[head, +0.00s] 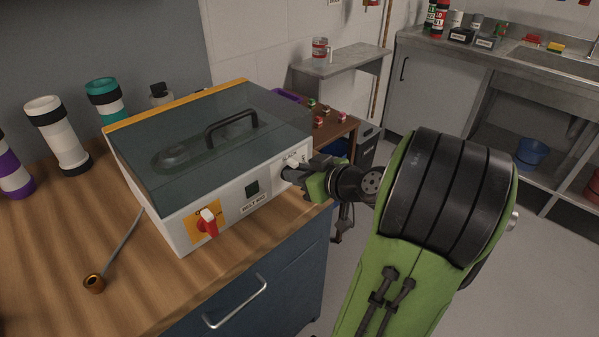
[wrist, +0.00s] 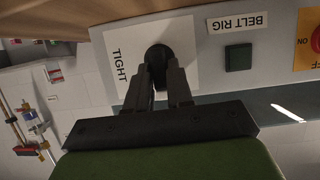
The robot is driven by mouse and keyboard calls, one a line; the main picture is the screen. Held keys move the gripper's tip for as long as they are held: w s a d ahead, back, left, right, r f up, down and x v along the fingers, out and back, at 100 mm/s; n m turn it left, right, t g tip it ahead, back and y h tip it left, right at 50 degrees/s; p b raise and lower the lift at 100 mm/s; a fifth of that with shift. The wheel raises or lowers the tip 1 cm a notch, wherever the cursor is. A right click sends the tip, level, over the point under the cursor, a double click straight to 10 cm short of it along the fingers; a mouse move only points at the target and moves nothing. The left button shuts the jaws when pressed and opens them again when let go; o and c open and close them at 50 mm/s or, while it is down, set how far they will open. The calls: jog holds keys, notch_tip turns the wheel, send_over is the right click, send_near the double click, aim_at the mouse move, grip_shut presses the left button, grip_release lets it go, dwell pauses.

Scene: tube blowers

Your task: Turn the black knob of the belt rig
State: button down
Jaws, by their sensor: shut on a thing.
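The belt rig (head: 180,215) is a white box with a dark see-through lid and a black handle, standing on the wooden bench top. Its black knob (wrist: 158,55) sits on a white plate marked TIGHT in the wrist view. My gripper (wrist: 163,72) is shut on the knob, one finger on each side. In the head view my gripper (head: 292,175) reaches the right end of the rig's front panel, and it mostly hides the knob. A dark square button (wrist: 238,57) and the BELT RIG label are beside the knob plate. A red switch (head: 207,222) is on a yellow plate.
A blue drawer front with a handle (head: 235,303) is below the bench edge.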

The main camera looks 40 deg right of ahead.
jog(key=c, duration=1.1)
grip_release()
jog(key=shift+a, duration=0.1)
jog(key=p+v, duration=0.5)
jog(key=v, duration=1)
jog(key=shift+s+r, duration=0.25)
jog(key=shift+s, duration=0.05)
jog(key=shift+w, duration=0.1)
